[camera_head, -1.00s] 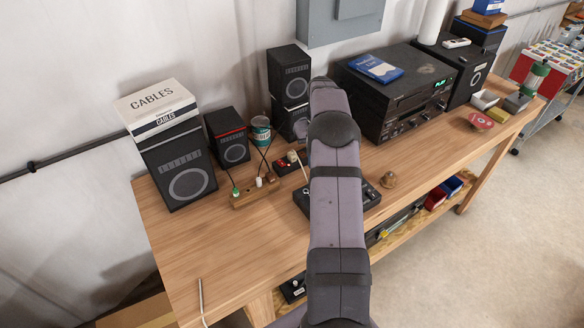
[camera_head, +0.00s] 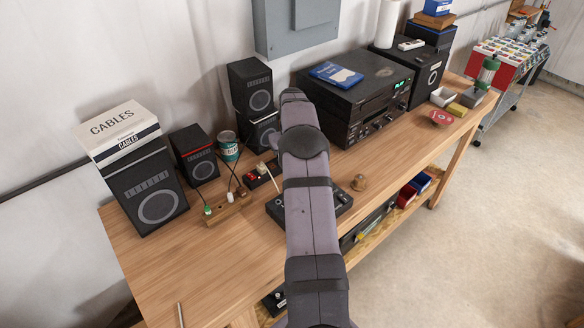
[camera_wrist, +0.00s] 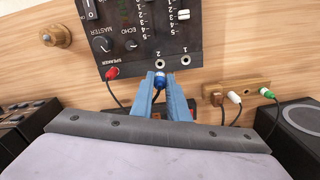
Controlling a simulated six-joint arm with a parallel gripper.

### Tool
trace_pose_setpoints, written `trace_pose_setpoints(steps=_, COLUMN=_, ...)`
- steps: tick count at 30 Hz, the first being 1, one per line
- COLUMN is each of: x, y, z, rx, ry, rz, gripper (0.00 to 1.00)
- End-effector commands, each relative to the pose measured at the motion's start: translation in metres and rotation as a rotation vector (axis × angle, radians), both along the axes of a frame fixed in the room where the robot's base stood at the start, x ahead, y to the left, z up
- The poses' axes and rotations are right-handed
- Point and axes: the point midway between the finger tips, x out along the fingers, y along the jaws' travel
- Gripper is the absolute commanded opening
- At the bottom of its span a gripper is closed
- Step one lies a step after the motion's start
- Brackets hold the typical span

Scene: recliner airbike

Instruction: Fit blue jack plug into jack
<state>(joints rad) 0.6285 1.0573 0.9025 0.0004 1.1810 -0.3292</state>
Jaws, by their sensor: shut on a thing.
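My gripper (camera_wrist: 159,77) is shut on a blue jack plug (camera_wrist: 160,83) in the wrist view. The plug sits between the blue-grey fingers, its tip end towards the black mixer panel (camera_wrist: 133,50). It is just below the jack marked 2 (camera_wrist: 158,63) in the picture; I cannot tell whether it touches or enters it. The jack marked 1 (camera_wrist: 186,63) is empty, to the right. In the head view my arm hides the gripper and plug, and part of the mixer (camera_head: 277,209).
A red plug (camera_wrist: 112,71) sits in the speaker socket left of the blue plug. A wooden holder (camera_wrist: 236,87) with brown, white and green plugs stands to the right. A round wooden knob (camera_wrist: 56,34) is at the left. Front-left bench (camera_head: 190,265) is mostly clear.

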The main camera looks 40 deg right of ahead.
Motion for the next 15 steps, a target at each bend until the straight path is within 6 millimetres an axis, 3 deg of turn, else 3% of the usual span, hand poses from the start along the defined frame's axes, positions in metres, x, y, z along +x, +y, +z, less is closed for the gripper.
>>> trace_pose_setpoints(steps=15, x=0.000, y=0.000, z=-0.041, rx=0.000, ry=0.000, rz=0.000, gripper=0.00)
